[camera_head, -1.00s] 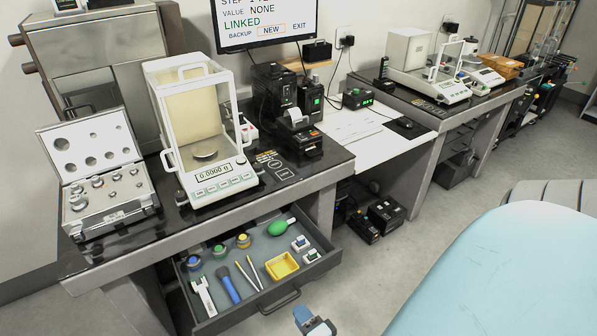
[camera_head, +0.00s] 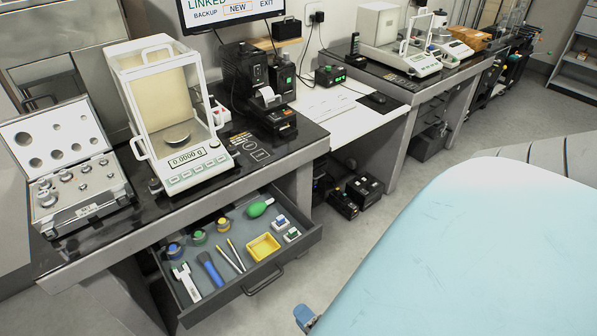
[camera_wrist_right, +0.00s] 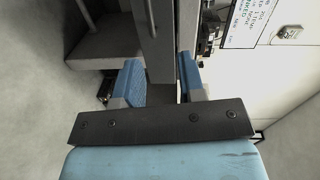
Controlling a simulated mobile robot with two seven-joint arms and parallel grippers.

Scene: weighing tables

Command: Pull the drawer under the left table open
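The drawer (camera_head: 213,308) under the left table (camera_head: 88,262) stands pulled out, with its inside showing. Its dark bar handle (camera_head: 263,280) is on the front panel, and nothing holds it. My right gripper (camera_head: 305,319) shows only in part at the bottom edge of the head view, apart from the handle, below and right of it. In the right wrist view its two blue fingers (camera_wrist_right: 158,88) are spread with nothing gripped between them. A grey panel with a thin bar beyond them looks like the drawer front and handle. My left gripper is not in view.
The drawer holds a yellow tray (camera_head: 263,247), a green bulb (camera_head: 260,207), a blue-handled brush (camera_head: 211,270) and other small tools. A balance (camera_head: 165,115) and an open weight case (camera_head: 70,170) stand on the table. Floor (camera_head: 345,262) is free right of the drawer.

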